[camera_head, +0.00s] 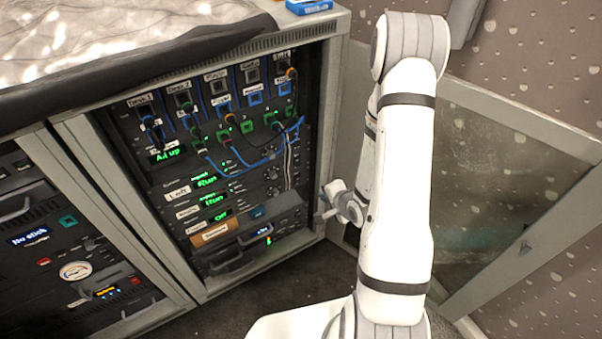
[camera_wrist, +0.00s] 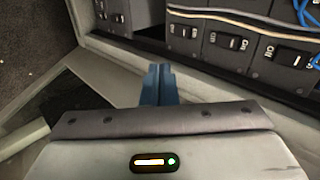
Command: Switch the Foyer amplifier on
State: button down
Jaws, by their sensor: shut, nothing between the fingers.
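The amplifiers are stacked in the lower part of the open rack. Two green displays read Run; the lowest (camera_head: 221,216) reads Off. The white label (camera_head: 195,228) beside that Off display is too small to read surely, so I cannot confirm it says Foyer. In the wrist view, black rocker switches marked ON and OFF show at top: one at left (camera_wrist: 183,32), one in the middle (camera_wrist: 234,42) and one at right (camera_wrist: 290,55). My gripper (camera_head: 324,213) is shut and empty at the rack's right edge. Its blue fingers (camera_wrist: 158,84) are apart from the switches.
The open glass-panelled door (camera_head: 490,190) stands right of my arm. Blue cables (camera_head: 235,160) hang across the rack front. A grey cable (camera_wrist: 235,15) runs above the switches. Dark floor lies in front.

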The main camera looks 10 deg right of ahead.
jog(key=shift+s+a+m+t, duration=0.1)
jog(key=shift+a+m+t, duration=0.05)
jog(key=shift+m+t, duration=0.2)
jog(key=b, duration=1.2)
send_near(298, 180)
notch_tip(298, 180, down, 4)
jog(key=w, duration=0.3)
jog(key=shift+w+a+r, duration=0.15)
jog(key=shift+w+a, duration=0.35)
jog(key=shift+w, duration=0.1)
